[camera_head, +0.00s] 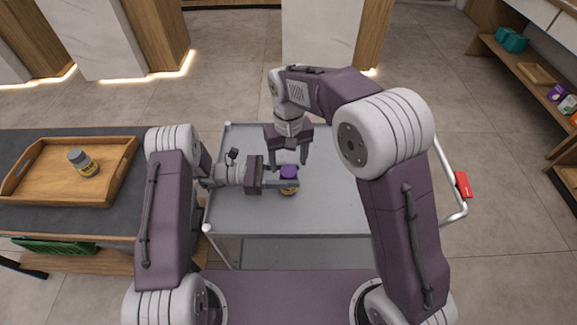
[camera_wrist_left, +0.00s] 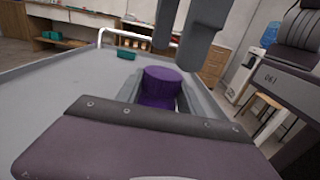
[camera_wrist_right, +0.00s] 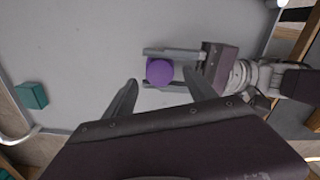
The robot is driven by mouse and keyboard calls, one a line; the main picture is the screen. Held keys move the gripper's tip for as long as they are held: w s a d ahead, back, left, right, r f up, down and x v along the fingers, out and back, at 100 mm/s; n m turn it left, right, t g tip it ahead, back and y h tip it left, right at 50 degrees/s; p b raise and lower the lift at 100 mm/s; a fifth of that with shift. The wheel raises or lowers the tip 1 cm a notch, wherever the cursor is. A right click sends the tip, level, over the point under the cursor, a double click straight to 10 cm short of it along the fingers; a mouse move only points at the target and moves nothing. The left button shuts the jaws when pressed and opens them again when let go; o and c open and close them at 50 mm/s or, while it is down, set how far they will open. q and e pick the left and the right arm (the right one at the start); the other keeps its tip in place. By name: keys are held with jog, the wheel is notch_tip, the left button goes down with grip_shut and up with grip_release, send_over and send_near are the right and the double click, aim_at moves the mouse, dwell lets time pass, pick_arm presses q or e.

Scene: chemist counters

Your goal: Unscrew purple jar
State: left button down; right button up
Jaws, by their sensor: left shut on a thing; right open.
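My left gripper (camera_head: 284,184) comes in level from the left and is shut on the jar's body. The jar's lid (camera_wrist_left: 163,74) rises above the fingers in the left wrist view. My right gripper (camera_head: 290,165) points down just behind and above the jar, open and empty. In the right wrist view its fingers (camera_wrist_right: 160,92) are spread, with the purple lid (camera_wrist_right: 160,71) beyond them, apart from both.
A wooden tray (camera_head: 110,190) holding a grey-lidded jar (camera_head: 83,162) sits on the dark counter at left. A shelf (camera_head: 535,85) stands at right.

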aim_at(288, 171)
pick_arm(q)
jog(key=shift+f, duration=0.15)
pick_arm(e)
jog(key=shift+r+m, duration=0.3)
jog(key=shift+r, duration=0.35)
jog(key=shift+c, duration=0.5)
notch_tip(288, 171, up, 3)
jog(key=m, duration=0.2)
jog(key=shift+m, duration=0.4)
notch_tip(288, 171, down, 8)
jog(key=shift+f, duration=0.1)
jog(key=shift+c, duration=0.3)
grip_shut()
jog(key=n, duration=0.3)
